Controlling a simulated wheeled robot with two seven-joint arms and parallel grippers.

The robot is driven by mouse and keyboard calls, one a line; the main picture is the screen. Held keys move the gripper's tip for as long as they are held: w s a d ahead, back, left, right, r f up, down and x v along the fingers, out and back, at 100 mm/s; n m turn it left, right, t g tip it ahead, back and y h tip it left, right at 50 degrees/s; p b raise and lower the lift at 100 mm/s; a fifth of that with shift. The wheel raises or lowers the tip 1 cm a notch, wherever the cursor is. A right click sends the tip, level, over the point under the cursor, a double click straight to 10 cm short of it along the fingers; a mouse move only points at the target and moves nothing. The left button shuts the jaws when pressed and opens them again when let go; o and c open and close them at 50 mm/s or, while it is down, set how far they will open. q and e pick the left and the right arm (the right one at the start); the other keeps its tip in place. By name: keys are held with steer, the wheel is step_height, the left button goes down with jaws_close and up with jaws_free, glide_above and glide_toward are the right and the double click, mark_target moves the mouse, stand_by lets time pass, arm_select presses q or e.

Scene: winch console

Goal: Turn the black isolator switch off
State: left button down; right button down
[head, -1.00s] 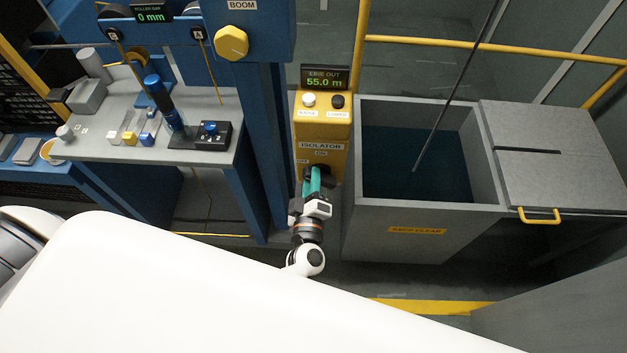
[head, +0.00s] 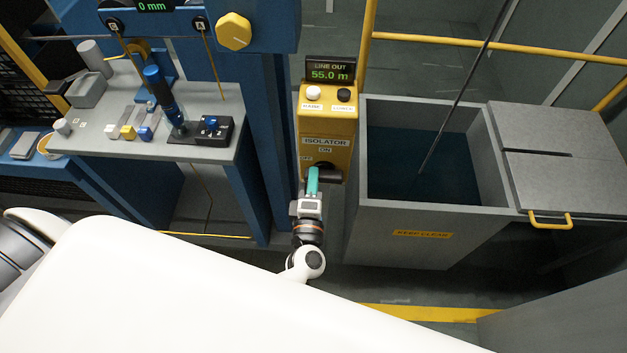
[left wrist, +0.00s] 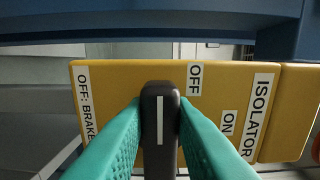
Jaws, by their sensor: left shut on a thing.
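The black isolator switch (left wrist: 160,125) is a bar handle with a white line, on the front of the yellow isolator box (head: 327,130). My left gripper (head: 312,182) is shut on the handle, with one teal finger on each side of it in the left wrist view (left wrist: 160,135). The handle lies crosswise on the box, at right angles to the direction of the ON label (left wrist: 228,122). Its white line runs toward the side with the OFF label (left wrist: 195,79). Fingers partly hide the handle in the head view. My right gripper is out of view.
A white button (head: 313,93) and a black button (head: 344,95) sit on the box top under a display reading 55.0 m (head: 330,73). A blue post (head: 268,130) stands close left, a grey tank (head: 400,240) close right. A lever console (head: 90,140) is farther left.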

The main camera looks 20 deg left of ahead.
arm_select(q)
steer(key=shift+f, duration=0.1)
stand_by(0.3)
steer(key=c, duration=1.2)
jaws_free()
steer(key=shift+c, duration=0.2)
steer(key=b+v, duration=0.2)
steer(key=v, duration=1)
